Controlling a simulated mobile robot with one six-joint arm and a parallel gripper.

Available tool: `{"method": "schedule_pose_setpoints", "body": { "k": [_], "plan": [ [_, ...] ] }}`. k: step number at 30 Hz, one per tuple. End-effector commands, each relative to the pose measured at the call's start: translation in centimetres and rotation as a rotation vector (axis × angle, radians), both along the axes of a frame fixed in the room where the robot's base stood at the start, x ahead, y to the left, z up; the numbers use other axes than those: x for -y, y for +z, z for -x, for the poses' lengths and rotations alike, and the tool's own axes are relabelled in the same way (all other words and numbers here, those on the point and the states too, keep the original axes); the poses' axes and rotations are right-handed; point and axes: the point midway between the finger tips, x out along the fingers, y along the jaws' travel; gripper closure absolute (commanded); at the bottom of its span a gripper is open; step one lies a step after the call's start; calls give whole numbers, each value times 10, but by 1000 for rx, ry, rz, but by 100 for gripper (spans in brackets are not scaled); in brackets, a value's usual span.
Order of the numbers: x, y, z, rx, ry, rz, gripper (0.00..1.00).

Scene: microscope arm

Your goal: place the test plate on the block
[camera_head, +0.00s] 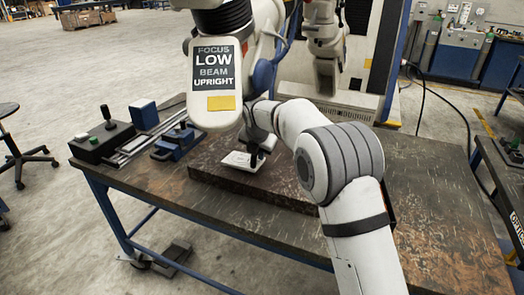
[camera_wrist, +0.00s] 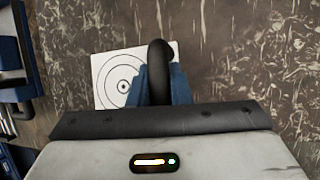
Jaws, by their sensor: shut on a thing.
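The test plate (camera_head: 240,160) is a flat white square at the left part of the dark stone block (camera_head: 208,172) on the table. In the wrist view the plate (camera_wrist: 104,71) shows printed black rings. My gripper (camera_wrist: 158,82) is over its right part, with blue fingers shut on an upright black handle (camera_wrist: 160,52) that stands over the plate. In the head view my gripper (camera_head: 256,152) is low above the block, partly hidden by my arm. I cannot tell whether the plate touches the block; its right side is partly covered by my fingers.
The microscope head (camera_head: 214,105) with its label hangs just left of my arm. A black control box (camera_head: 102,142), a blue box (camera_head: 144,114) and a blue fixture (camera_head: 178,142) stand on the table's left. The table's right part (camera_head: 440,200) is clear.

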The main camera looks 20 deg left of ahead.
Motion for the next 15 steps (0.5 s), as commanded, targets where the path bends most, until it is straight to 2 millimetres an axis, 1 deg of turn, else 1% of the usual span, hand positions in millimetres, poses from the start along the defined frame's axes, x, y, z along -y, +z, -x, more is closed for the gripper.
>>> {"method": "schedule_pose_setpoints", "body": {
  "k": [5,6,13,15],
  "plan": [
    [5,-2,-2,-4,-6,3,100],
    [5,-4,-2,-6,-7,5,79],
    [6,-2,-3,-3,-8,3,61],
    [6,-1,-3,-3,-8,3,61]
  ]
}}
